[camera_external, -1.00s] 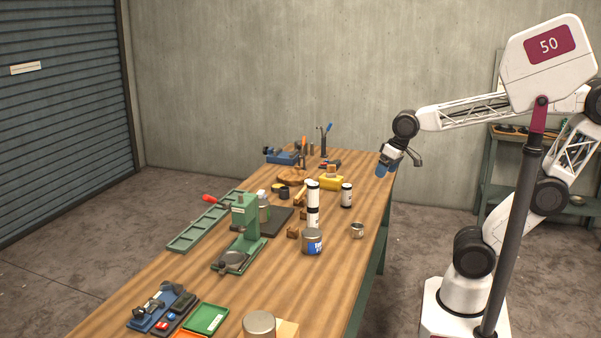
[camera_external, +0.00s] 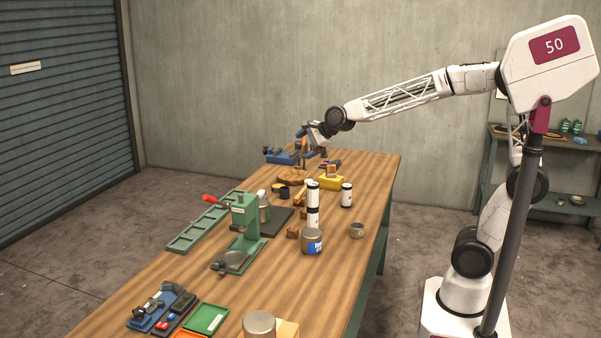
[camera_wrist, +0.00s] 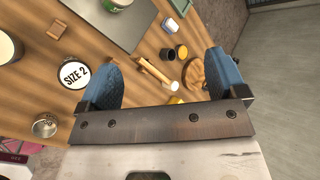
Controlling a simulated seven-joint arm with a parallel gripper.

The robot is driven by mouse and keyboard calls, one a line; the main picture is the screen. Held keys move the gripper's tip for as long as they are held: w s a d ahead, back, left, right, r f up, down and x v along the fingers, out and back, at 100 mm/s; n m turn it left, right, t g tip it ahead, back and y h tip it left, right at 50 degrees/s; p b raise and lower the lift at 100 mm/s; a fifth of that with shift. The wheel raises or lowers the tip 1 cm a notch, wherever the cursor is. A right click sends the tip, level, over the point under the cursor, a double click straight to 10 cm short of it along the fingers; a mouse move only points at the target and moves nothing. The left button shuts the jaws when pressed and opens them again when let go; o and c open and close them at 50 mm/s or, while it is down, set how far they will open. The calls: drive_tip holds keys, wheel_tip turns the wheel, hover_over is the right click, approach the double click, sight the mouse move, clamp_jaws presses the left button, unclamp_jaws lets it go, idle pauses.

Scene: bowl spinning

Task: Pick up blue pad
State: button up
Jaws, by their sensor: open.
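No thing is clearly a separate blue pad. A blue vise-like tool (camera_external: 280,157) sits at the far end of the bench, and a blue piece with dark parts (camera_external: 148,322) lies at the near left corner. My gripper (camera_external: 311,143) is above the far end of the bench, right of and above the blue tool. In the wrist view my gripper (camera_wrist: 165,76) shows two blue-covered fingers spread wide apart. Nothing is held between them. A wooden handle and a round wooden piece appear on the bench below.
The bench's right side is mostly clear. A shelf (camera_external: 545,140) stands behind at right.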

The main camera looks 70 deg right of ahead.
drive_tip(key=w+d+f+m+t+h, duration=0.1)
drive_tip(key=w+d+f+m+h, duration=0.1)
drive_tip(key=w+d+m, duration=0.55)
drive_tip(key=w+d+f+m+t+h, duration=0.25)
drive_tip(key=w+d+m, duration=0.25)
drive_tip(key=w+m, duration=0.4)
drive_tip(key=n, duration=0.1)
approach(261, 192)
drive_tip(key=shift+s+r+g+y, duration=0.25)
drive_tip(key=shift+s+r+y, duration=0.1)
drive_tip(key=shift+s+r, duration=0.3)
drive_tip(key=shift+f, duration=0.1)
drive_tip(key=shift+x, duration=3.35)
drive_tip(key=shift+f, duration=0.1)
drive_tip(key=shift+x, duration=2.55)
drive_tip(key=shift+c, duration=0.4)
